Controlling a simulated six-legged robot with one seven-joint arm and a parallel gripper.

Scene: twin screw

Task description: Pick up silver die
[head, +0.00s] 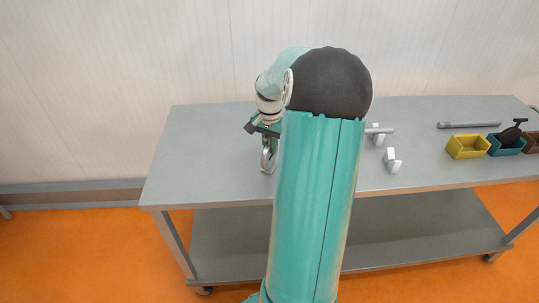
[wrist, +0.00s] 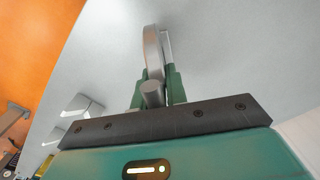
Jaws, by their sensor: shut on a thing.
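My gripper (head: 268,143) is over the left part of the grey table, partly hidden behind my own arm. It is shut on a curved, ring-like silver piece, the silver die (head: 268,160), which hangs below the fingers. In the wrist view the green fingers of my gripper (wrist: 156,82) close around the lower part of the silver die (wrist: 153,48), which stands out edge-on beyond the fingertips. A short grey cylinder (wrist: 152,96) shows in front of the fingers. I cannot tell whether the die touches the tabletop.
The grey table (head: 225,140) is clear around my gripper. To the right stand white holders (head: 392,161), with a grey rod (head: 379,131) at the rear one. Farther right are a long rod (head: 468,125), a yellow bin (head: 466,148) and a teal bin (head: 507,147) with a black object.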

